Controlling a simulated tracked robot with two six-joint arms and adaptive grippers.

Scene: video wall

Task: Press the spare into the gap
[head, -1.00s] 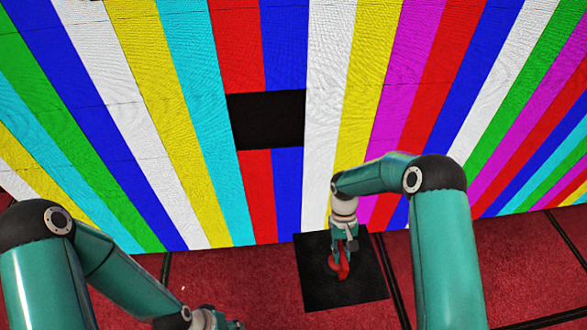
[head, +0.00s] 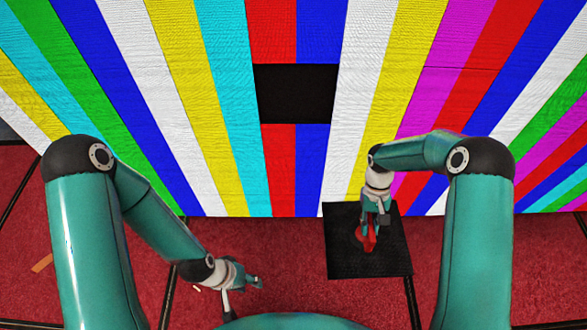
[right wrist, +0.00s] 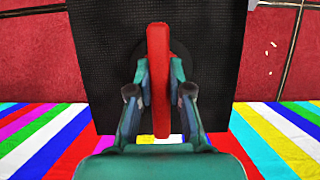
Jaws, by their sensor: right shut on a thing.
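The gap (head: 296,93) is a dark rectangular opening in the striped wall, with red and blue stripes above and below it. The spare (head: 345,262), a black square panel with a red handle (head: 365,237), is below and right of the gap, overlapping the wall's lower edge in the head view. My right gripper (head: 370,226) is shut on the red handle. In the right wrist view, the red handle (right wrist: 159,75) stands between the fingers, with the black panel (right wrist: 110,60) behind. I cannot tell whether the panel touches the floor. My left gripper (head: 245,292) is open and empty, low over the floor.
The video wall (head: 225,90) of coloured stripes fills the upper head view. Red floor (head: 290,270) with dark seams lies in front of it. An orange strip (head: 42,263) and small pale scraps lie on the floor at left. The space before the gap is clear.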

